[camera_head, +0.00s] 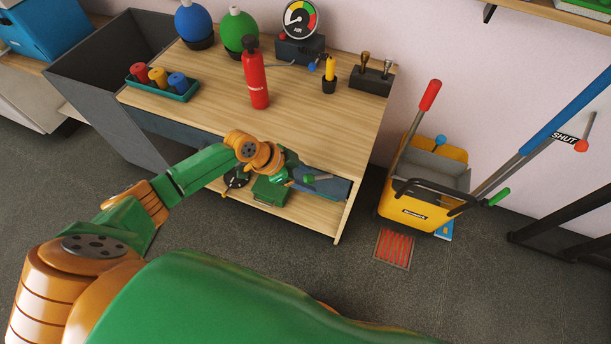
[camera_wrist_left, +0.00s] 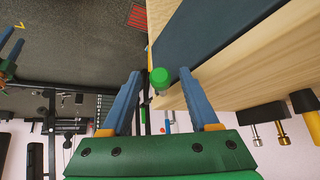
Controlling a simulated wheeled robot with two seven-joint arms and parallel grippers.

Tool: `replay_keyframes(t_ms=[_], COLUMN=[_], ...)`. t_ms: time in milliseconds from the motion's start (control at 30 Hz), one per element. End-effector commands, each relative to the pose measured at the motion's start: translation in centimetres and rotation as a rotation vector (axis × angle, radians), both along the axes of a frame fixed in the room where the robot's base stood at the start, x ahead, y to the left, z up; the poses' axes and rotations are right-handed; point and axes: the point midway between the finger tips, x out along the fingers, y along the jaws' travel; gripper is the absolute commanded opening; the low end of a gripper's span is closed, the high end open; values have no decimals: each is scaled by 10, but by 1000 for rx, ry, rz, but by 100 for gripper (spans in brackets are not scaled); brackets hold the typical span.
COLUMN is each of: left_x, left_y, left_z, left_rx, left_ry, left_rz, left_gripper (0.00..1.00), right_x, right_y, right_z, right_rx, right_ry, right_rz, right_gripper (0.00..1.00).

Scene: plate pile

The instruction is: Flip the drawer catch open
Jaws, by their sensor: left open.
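The workbench's dark blue drawer front (camera_head: 326,188) sits under the wooden top; it also shows as a dark panel in the left wrist view (camera_wrist_left: 218,38). A green-tipped catch (camera_head: 308,180) stands out near the drawer's right part. In the left wrist view its round green end (camera_wrist_left: 159,76) appears between my blue fingertips, with a gap on each side. My left gripper (camera_wrist_left: 160,85) is open and empty in front of the drawer. My wrist and arm hide the middle of the drawer front.
The benchtop (camera_head: 330,130) holds a red extinguisher (camera_head: 255,78), a tray of coloured rolls (camera_head: 162,85) and a gauge (camera_head: 300,20). A lower shelf (camera_head: 310,219) lies below the drawer. A yellow mop bucket (camera_head: 420,205) stands right of the bench. A red grate (camera_head: 394,248) is on the floor.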

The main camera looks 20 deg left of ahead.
Motion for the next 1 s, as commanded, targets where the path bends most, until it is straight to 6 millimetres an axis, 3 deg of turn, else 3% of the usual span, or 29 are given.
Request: replay_keyframes(t_ms=[300,467,867,967,1000], left_x=[-19,-23,-21,-10,-17], left_y=[29,34,35,56,72], left_z=[48,57,56,34,10], left_rx=[3,1,0,12,35], left_ry=[0,0,3,22,51], left_rz=[0,-1,21,237,384], left_gripper=[61,61,61,61,61], right_x=[0,0,0,-1,-1], right_y=[0,0,0,-1,-1], right_z=[13,14,17,45,64], right_rx=[0,0,-1,-1,-1], right_ry=[0,1,1,1,1], right_rz=[1,1,1,1,1], right_gripper=[50,50,50,50,50])
